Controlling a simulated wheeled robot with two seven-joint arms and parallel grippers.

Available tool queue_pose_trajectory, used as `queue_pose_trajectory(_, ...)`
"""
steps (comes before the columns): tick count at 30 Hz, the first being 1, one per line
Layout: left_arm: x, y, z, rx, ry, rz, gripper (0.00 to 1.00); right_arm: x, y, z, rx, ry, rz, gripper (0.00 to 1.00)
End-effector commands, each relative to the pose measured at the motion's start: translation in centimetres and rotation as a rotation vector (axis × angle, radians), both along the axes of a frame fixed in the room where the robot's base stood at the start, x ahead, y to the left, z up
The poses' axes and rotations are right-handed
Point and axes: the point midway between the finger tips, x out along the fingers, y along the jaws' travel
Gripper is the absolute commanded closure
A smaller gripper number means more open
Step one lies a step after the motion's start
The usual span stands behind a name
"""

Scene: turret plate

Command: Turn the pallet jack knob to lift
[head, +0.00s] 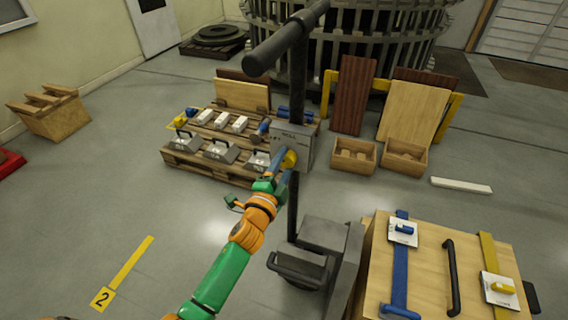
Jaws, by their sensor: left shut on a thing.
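The pallet jack stands in the middle of the head view, with a dark T-shaped handle (288,40) on an upright post. A grey control box (306,146) with lettering is fixed on the post; I can make out "ROLL" on it. My right gripper is not in view.
A wooden crate (385,255) with blue and yellow straps stands at the lower right, beside the jack's body (325,234). Behind are a pallet of grey blocks (218,172), small wooden boxes (352,157) and leaning boards (413,105).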

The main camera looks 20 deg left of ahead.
Motion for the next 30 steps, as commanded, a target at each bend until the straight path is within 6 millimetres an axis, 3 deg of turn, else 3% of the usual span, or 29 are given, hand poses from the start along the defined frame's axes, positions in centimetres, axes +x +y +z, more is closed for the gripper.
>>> queue_pose_trajectory(24, 0.00, -0.03, 0.01, -0.106, 0.003, -0.001, 0.99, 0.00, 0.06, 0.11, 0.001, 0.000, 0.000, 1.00)
queue_pose_trajectory(25, 0.00, -0.03, 0.02, -0.105, 0.003, -0.001, 0.35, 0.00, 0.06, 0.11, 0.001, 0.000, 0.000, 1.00)
queue_pose_trajectory(27, 0.00, -0.03, 0.01, -0.105, 0.003, -0.001, 0.17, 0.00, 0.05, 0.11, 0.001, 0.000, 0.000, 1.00)
queue_pose_trajectory(30, 0.00, -0.02, 0.01, -0.104, 0.003, -0.001, 0.13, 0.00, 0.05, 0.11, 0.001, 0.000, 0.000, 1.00)
